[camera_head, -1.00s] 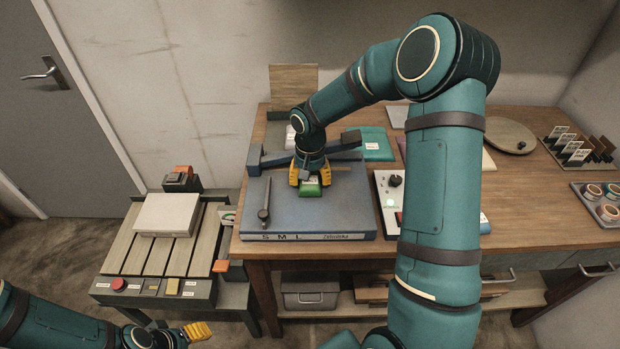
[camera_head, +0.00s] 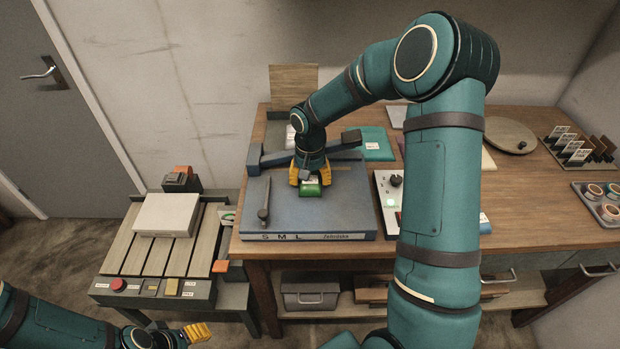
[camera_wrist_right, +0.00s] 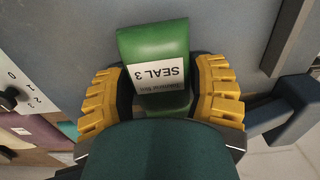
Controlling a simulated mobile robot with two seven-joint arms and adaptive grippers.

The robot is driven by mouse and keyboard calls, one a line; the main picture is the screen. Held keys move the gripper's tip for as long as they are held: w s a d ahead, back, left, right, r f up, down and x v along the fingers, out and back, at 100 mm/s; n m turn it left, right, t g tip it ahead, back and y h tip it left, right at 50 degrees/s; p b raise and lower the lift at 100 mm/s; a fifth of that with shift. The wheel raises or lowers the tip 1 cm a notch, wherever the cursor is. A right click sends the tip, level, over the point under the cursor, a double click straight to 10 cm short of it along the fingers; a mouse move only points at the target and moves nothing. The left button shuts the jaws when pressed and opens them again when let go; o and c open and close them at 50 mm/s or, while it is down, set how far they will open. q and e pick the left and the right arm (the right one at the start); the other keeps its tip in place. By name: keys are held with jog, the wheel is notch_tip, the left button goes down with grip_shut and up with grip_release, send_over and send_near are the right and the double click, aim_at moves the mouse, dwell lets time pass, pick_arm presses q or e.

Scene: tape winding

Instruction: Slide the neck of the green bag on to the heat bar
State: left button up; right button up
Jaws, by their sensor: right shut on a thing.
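The green bag (camera_head: 311,188) is between the yellow fingers of my right gripper (camera_head: 309,176), over the blue-grey plate of the sealing machine (camera_head: 330,208). In the right wrist view the bag (camera_wrist_right: 154,48) shows a white label reading "SEAL 3", and the right gripper (camera_wrist_right: 163,92) is shut on it. A dark blue bar (camera_head: 280,158) crosses the back of the machine, just behind the gripper; it may be the heat bar. The bag's neck and any contact with the bar are hidden. My left gripper (camera_head: 196,332) is at the lower left, away from the bench; its fingertips are too small to judge.
A dial panel (camera_head: 390,192) is to the right, and a teal packet (camera_head: 370,143) lies behind. A slatted stand with a white box (camera_head: 166,214) is at the left. The plate's front is clear.

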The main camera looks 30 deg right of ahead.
jog(key=o, duration=1.4)
jog(key=shift+r, duration=0.15)
notch_tip(320, 180, up, 12)
jog(key=shift+f, duration=0.1)
jog(key=shift+f, duration=0.1)
